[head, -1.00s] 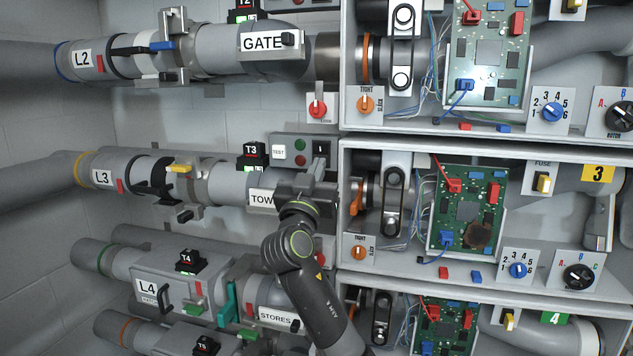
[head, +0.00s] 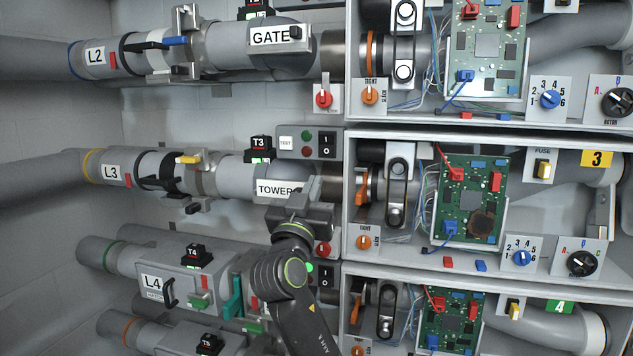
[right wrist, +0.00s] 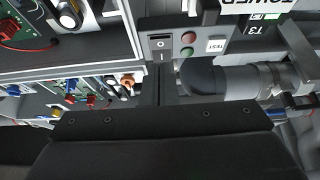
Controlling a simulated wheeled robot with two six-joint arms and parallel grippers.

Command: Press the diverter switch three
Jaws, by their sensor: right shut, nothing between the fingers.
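The switch panel of line three (head: 290,143) sits beside the black T3 box (head: 260,148). It carries a black rocker switch (head: 326,145), a green and a red round light, and a white TEST button. The rocker shows clear of my gripper. Which half is pressed in I cannot tell. My right gripper (head: 304,196) is shut and empty, below the panel, in front of the pipe end labelled TOWER. In the right wrist view the rocker (right wrist: 161,48) appears just beyond the fingertips (right wrist: 163,72), apparently with a gap. My left gripper is out of view.
The open cabinet (head: 349,200) stands right of the panel, with a circuit board (head: 470,200), orange knob (head: 364,243) and dials. The L3 pipe (head: 220,175) runs left. A red knob (head: 322,250) sits just below my gripper. Similar rows lie above and below.

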